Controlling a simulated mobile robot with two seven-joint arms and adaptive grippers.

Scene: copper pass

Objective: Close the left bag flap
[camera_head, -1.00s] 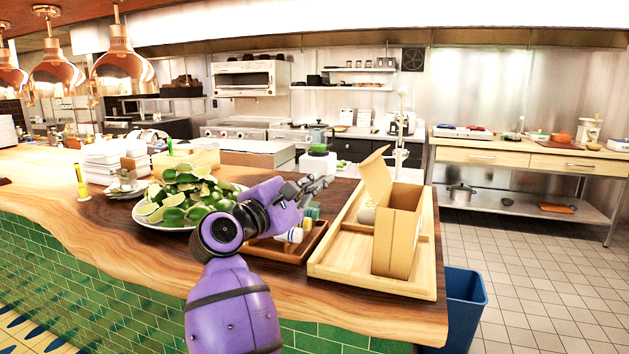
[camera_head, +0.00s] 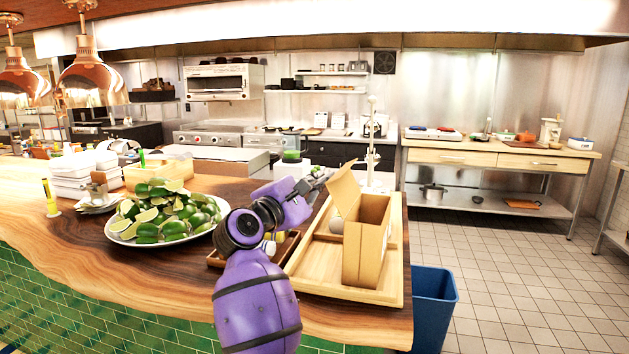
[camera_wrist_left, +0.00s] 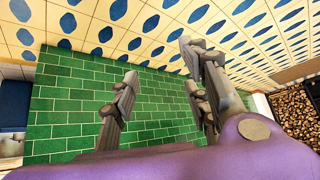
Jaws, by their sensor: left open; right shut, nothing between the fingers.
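A tan cardboard bag (camera_head: 364,246) stands upright on a wooden tray (camera_head: 305,272) at the counter's right end. Its left flap (camera_head: 344,187) sticks up and leans outward to the left. My right gripper (camera_head: 322,176) is shut and empty, just left of the raised flap at about the height of its upper part. I cannot tell whether it touches the flap. My left gripper (camera_wrist_left: 160,64) shows only in the left wrist view, open and empty, in front of green tiles.
A plate of limes (camera_head: 165,213) and a small dark tray (camera_head: 222,259) lie left of the wooden tray, the dark one partly hidden by my right arm. A white round item (camera_head: 336,224) sits beside the bag. A blue bin (camera_head: 434,305) stands on the floor at right.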

